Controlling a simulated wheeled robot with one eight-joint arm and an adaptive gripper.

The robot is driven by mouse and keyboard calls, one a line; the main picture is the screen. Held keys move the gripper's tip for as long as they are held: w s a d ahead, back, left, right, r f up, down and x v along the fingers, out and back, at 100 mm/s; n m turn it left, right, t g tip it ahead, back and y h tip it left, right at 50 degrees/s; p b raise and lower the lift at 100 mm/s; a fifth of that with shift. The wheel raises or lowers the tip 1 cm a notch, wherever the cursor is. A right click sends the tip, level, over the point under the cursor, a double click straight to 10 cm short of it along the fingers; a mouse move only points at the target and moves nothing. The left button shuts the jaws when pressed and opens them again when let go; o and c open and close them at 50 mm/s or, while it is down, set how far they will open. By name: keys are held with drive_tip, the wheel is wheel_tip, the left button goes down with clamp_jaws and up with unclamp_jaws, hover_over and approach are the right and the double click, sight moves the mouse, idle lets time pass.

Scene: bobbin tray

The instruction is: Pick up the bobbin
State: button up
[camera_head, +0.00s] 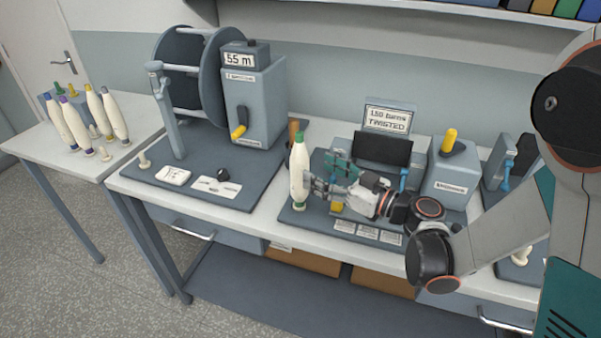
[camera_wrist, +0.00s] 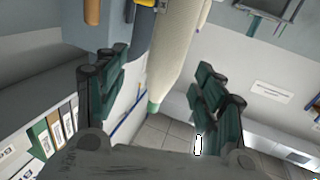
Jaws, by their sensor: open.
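A cream bobbin (camera_head: 298,172) with green ends stands about upright at the left end of the blue base board of the twist tester. My gripper (camera_head: 312,184) is at its right side, level with its middle. In the wrist view the bobbin (camera_wrist: 178,52) runs down between the two dark green fingers of my gripper (camera_wrist: 160,88), its green end (camera_wrist: 154,107) toward the palm side of the picture. The fingers are spread, with a visible gap on both sides of the bobbin. Part of its length is cut off by the wrist view's top edge.
Several cream bobbins (camera_head: 77,124) stand in a tray on the side table at the left. A reel with a grey box (camera_head: 259,100) stands left of the bobbin. A tester with a label reading TWISTED (camera_head: 390,119) is behind my gripper. Bare board lies front left.

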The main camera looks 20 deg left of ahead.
sight(307, 168)
drive_tip(key=x, duration=0.2)
drive_tip(key=b+x, duration=0.1)
drive_tip(key=s+x, duration=0.1)
drive_tip(key=x, duration=0.1)
drive_tip(key=shift+w+a+f+b, duration=0.2)
drive_tip(key=shift+a+b, duration=0.2)
drive_tip(key=shift+a, duration=0.15)
drive_tip(key=shift+w+a, duration=0.25)
drive_tip(key=shift+a, duration=0.1)
drive_tip(key=shift+r, duration=0.1)
drive_tip(key=shift+c, duration=0.6)
drive_tip(key=c, duration=1.2)
drive_tip(key=shift+r, duration=0.1)
